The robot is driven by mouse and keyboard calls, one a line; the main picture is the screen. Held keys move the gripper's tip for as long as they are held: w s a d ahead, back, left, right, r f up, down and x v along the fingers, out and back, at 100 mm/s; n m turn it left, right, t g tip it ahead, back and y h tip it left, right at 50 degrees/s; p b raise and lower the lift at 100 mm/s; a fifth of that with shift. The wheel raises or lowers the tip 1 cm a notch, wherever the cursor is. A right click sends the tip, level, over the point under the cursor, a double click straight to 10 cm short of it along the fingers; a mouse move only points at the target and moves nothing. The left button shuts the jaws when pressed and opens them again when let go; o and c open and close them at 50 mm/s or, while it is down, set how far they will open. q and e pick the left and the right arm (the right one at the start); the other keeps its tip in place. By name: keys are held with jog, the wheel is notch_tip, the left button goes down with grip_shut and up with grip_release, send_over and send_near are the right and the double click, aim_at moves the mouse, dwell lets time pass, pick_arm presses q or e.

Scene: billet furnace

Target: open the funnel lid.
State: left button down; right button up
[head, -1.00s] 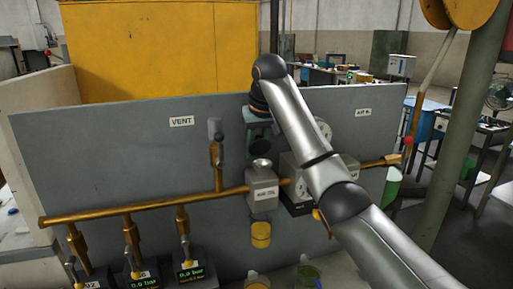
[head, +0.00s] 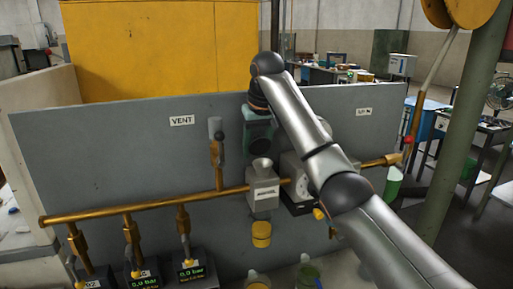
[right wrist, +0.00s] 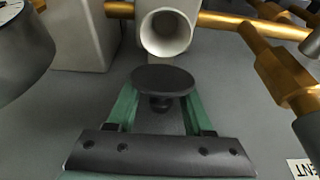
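The grey funnel (head: 262,162) sits on a small grey box on the brass pipe. Its round mouth (right wrist: 167,32) is uncovered in the right wrist view. The dark round lid (right wrist: 163,79) is off the mouth, between it and my right gripper (right wrist: 161,100), with its small knob on the gripper side. The green fingers stand apart either side of the knob, with gaps visible; their tips are partly hidden by the lid. In the head view my right gripper (head: 259,140) is just above the funnel. My left gripper is not in view.
The brass pipe (head: 150,205) runs across the grey panel (head: 90,140). A gauge (right wrist: 20,45) is close to my right gripper. A yellow cup (head: 261,236) is below the funnel box.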

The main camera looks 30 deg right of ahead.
jog(key=shift+r, duration=0.1)
jog(key=v, duration=1.2)
jog(key=shift+r, duration=0.15)
jog(key=shift+s, duration=0.15)
dwell(0.4)
